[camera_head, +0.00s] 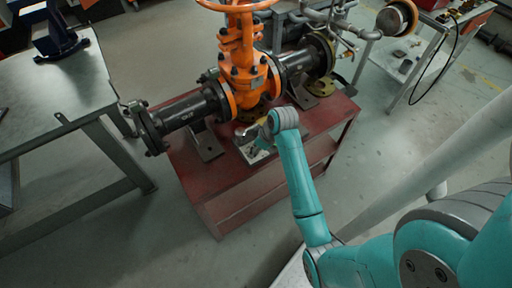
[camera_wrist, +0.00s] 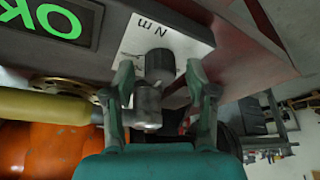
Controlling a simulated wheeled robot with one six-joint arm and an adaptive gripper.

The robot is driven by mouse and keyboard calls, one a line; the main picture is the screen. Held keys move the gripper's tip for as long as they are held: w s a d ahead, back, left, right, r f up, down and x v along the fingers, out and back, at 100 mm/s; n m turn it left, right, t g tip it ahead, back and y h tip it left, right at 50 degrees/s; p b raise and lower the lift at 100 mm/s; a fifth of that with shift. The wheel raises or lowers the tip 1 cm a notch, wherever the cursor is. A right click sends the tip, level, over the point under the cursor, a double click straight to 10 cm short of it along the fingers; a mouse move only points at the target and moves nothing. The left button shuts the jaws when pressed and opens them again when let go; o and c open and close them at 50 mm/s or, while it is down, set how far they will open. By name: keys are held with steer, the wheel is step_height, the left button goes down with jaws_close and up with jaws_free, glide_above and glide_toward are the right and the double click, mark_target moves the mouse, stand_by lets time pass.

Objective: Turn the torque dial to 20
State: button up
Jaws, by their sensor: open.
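In the wrist view, a white plate (camera_wrist: 140,38) marked "N m" carries a dark round knob (camera_wrist: 160,64), which looks like the torque dial. A grey metal fitting (camera_wrist: 147,103) sits in front of it, with a yellow bar (camera_wrist: 45,106) running left from it. My gripper (camera_wrist: 160,80) is open, its fingers on either side of the knob and fitting; I cannot tell whether they touch. In the head view my gripper (camera_head: 268,126) is over the red bench, by the plate. The dial's scale and setting cannot be read.
A lit green "OK" panel (camera_wrist: 60,20) is beside the plate. The orange gate valve (camera_head: 246,72) with black pipes stands on the red bench (camera_head: 232,190) just behind my gripper. A grey table (camera_head: 55,95) is left; another (camera_head: 430,55) is right. Floor is clear between.

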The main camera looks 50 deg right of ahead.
jaws_close()
steer(key=shift+m, duration=0.4)
steer(key=shift+a+m+h, duration=0.15)
steer(key=shift+m+h, duration=0.95)
steer(key=shift+m, duration=1.3)
jaws_free()
